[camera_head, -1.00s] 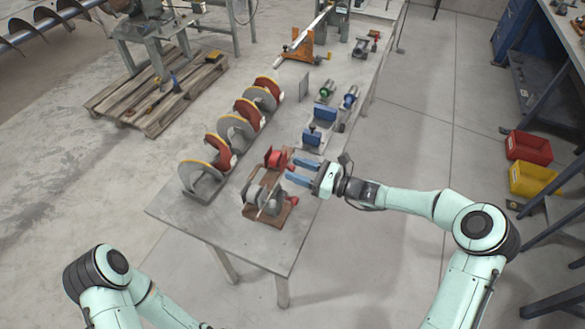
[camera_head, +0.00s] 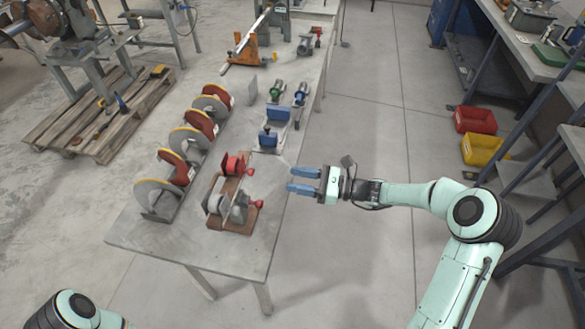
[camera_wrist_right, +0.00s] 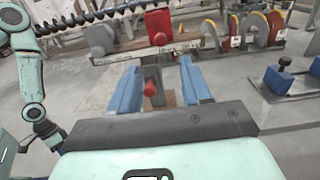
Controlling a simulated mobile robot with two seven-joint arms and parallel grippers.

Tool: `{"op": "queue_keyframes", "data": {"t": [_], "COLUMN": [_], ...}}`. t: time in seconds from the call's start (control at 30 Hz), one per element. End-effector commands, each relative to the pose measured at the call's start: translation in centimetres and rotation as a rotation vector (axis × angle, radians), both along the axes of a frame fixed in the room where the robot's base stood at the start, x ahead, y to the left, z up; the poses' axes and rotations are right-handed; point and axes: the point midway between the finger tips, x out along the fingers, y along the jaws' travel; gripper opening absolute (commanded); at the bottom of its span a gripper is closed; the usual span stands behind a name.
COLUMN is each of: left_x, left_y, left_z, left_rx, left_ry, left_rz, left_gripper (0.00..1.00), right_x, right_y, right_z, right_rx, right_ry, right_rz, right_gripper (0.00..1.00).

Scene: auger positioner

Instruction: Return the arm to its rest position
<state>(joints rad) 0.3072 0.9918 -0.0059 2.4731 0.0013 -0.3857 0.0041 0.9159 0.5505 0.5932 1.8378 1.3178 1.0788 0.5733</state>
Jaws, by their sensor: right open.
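My right gripper (camera_head: 304,180) is open and empty, its blue fingers pointing left, just off the right edge of the workbench (camera_head: 190,252). A wooden positioner fixture (camera_head: 230,208) with red and grey parts and red knobs stands on the bench, left of the gripper and apart from it. In the right wrist view, the blue fingers (camera_wrist_right: 155,85) are spread, with a red knob (camera_wrist_right: 150,88) showing between them in the background. Of my left arm (camera_head: 70,310) only a part shows at the lower left of the head view; its gripper is out of frame.
Several auger flights (camera_head: 188,140) stand in a row along the bench's left side. Blue blocks and clamps (camera_head: 275,125) sit at its right edge. Red (camera_head: 475,120) and yellow (camera_head: 483,150) bins lie by the right shelving. The floor right of the bench is open.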

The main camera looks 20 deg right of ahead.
Motion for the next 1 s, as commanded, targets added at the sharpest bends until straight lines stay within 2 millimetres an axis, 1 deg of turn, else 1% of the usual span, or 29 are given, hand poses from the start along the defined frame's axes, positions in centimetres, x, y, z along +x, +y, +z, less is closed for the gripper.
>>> {"op": "queue_keyframes", "data": {"t": [0.17, 0.27, 0.37, 0.47, 0.5, 0.57, 0.6, 0.67, 0.7, 0.77, 0.8, 0.87, 0.9, 1.0], "left_x": [0.0, 0.0, 0.0, 0.0, 0.0, 0.0, 0.0, 0.0, 0.0, 0.0, 0.0, 0.0, 0.0, 0.0], "left_y": [0.0, 0.0, 0.0, 0.0, 0.0, 0.0, 0.0, 0.0, 0.0, 0.0, 0.0, 0.0, 0.0, 0.0], "left_z": [0.0, 0.0, 0.0, 0.0, 0.0, 0.0, 0.0, 0.0, 0.0, 0.0, 0.0, 0.0, 0.0, 0.0], "left_rx": [0.000, 0.000, 0.000, 0.000, 0.000, 0.000, 0.000, 0.000, 0.000, 0.000, 0.000, 0.000, 0.000, 0.000], "left_ry": [0.000, 0.000, 0.000, 0.000, 0.000, 0.000, 0.000, 0.000, 0.000, 0.000, 0.000, 0.000, 0.000, 0.000], "left_rz": [0.000, 0.000, 0.000, 0.000, 0.000, 0.000, 0.000, 0.000, 0.000, 0.000, 0.000, 0.000, 0.000, 0.000], "left_gripper": [0.00, 0.00, 0.00, 0.00, 0.00, 0.00, 0.00, 0.00, 0.00, 0.00, 0.00, 0.00, 0.00, 0.00], "right_x": [0.0, -0.2, -1.1, -3.3, -4.6, -6.9, -8.6, -11.3, -13.2, -16.2, -18.5, -22.0, -24.3, -28.2], "right_y": [0.0, 0.4, 1.7, 3.9, 4.9, 6.2, 6.9, 7.9, 8.3, 8.9, 9.1, 9.2, 9.1, 8.7], "right_z": [0.0, -0.7, -3.6, -8.6, -11.0, -14.6, -16.9, -20.2, -22.3, -25.2, -27.2, -29.9, -31.5, -34.0], "right_rx": [0.000, -0.015, -0.080, -0.210, -0.280, -0.388, -0.460, -0.570, -0.647, -0.764, -0.845, -0.973, -1.057, -1.211], "right_ry": [0.000, 0.010, 0.047, 0.103, 0.122, 0.144, 0.152, 0.151, 0.143, 0.112, 0.078, 0.000, -0.077, -0.291], "right_rz": [0.000, 0.008, 0.043, 0.119, 0.162, 0.235, 0.289, 0.377, 0.441, 0.549, 0.633, 0.774, 0.874, 1.074], "right_gripper": [0.48, 0.48, 0.48, 0.48, 0.48, 0.48, 0.48, 0.48, 0.48, 0.48, 0.48, 0.48, 0.48, 0.48]}}
